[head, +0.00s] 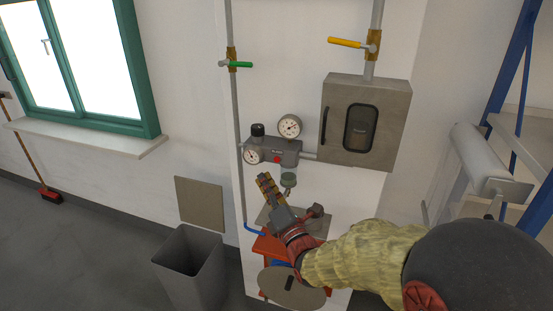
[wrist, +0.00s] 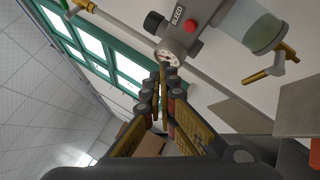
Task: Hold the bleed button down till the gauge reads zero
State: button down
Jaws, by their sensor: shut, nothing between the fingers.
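The red bleed button (head: 277,159) sits on the front of a grey regulator block (head: 262,146) on the wall. In the wrist view the button (wrist: 190,26) is beside the printed word BLEED and stands clear of my fingers. One round gauge (head: 290,126) is above the block and a smaller one (head: 251,156) is at its left end. A gauge (wrist: 168,57) also shows just beyond my fingertips in the wrist view. The dials are too small to read. My gripper (head: 264,178) is shut and empty, below the block, apart from the button.
A black knob (head: 258,130) tops the block and a greenish bowl (head: 288,178) hangs under it. A grey cabinet (head: 365,120) is at upper right. A pipe with a green-handled valve (head: 238,64) runs up the left. A grey bin (head: 190,265) stands on the floor.

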aim_at(277, 160)
jog(key=shift+w+d, duration=0.3)
jog(key=shift+w, duration=0.6)
jog(key=shift+w+d, duration=0.35)
jog(key=shift+w, duration=0.6)
jog(key=shift+w+d, duration=0.3)
jog(key=shift+w, duration=0.6)
jog(key=shift+w+d+b, duration=0.3)
jog(key=shift+w+b, duration=0.5)
jog(key=shift+b, duration=0.55)
dwell(3.9)
